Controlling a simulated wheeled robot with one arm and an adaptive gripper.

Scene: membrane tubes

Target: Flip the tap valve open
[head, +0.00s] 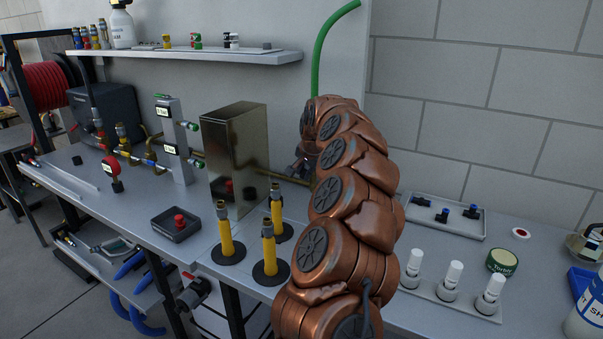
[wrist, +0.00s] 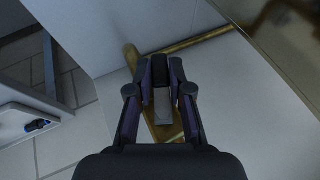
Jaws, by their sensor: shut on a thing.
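In the wrist view my gripper (wrist: 161,72) has its two fingers drawn in on either side of a narrow lever, the tap valve's handle (wrist: 162,105), with a dark end and a grey flat part. Brass tap parts (wrist: 168,132) show beneath it, and a brass pipe (wrist: 205,38) runs off to the upper right. In the head view my copper-coloured arm hides the tap and most of the gripper. A brass pipe (head: 285,177) runs behind the arm there. The lever's exact angle to the pipe is hard to tell.
A shiny metal box (head: 233,160) stands left of my arm. Yellow upright tubes (head: 226,238) stand in front of it, beside a dark tray (head: 176,224). White-capped bottles (head: 449,282) stand to the right. A green hose (head: 325,40) rises behind my arm.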

